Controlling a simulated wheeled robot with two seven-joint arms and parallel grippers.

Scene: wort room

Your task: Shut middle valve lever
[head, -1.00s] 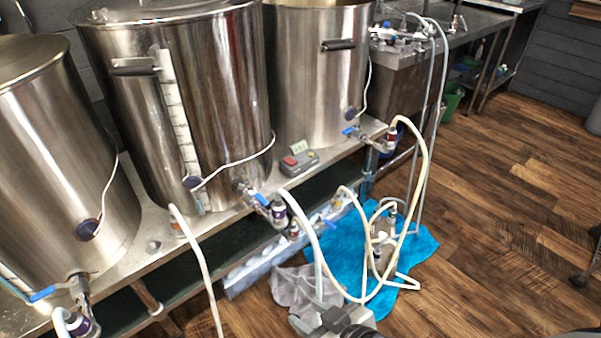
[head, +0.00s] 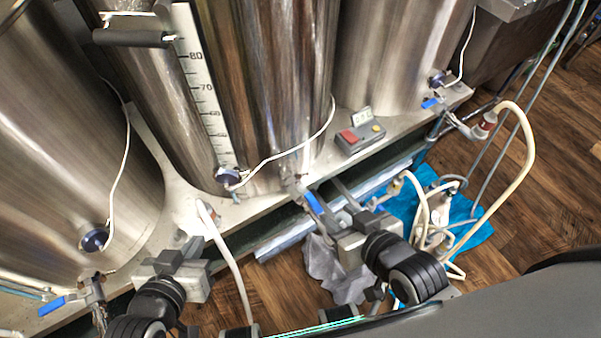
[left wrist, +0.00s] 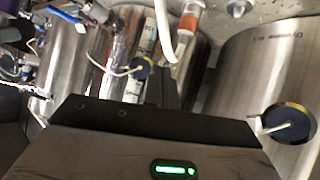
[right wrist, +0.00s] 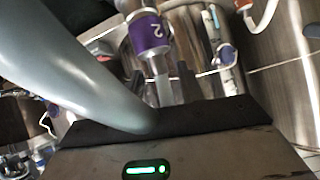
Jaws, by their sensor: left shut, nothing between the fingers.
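The middle valve lever (head: 314,203) is a blue handle on the valve at the foot of the middle kettle (head: 265,85). It slants down to the right in the head view. My right gripper (head: 362,196) is close to the right of the lever; its fingers look apart, with no clear contact. In the right wrist view, a valve body with a purple label (right wrist: 150,34) stands ahead of the fingers. My left gripper (head: 182,252) is shut and empty, in front of the bench at lower left. A blue lever (left wrist: 68,18) shows in the left wrist view; I cannot tell which valve it belongs to.
The left kettle's blue lever (head: 52,305) and the right kettle's blue lever (head: 430,103) flank the middle one. A pale hose (head: 228,262) hangs between my arms. A small control box (head: 360,138) sits on the bench. Hoses and a blue cloth (head: 478,238) lie right of my right gripper.

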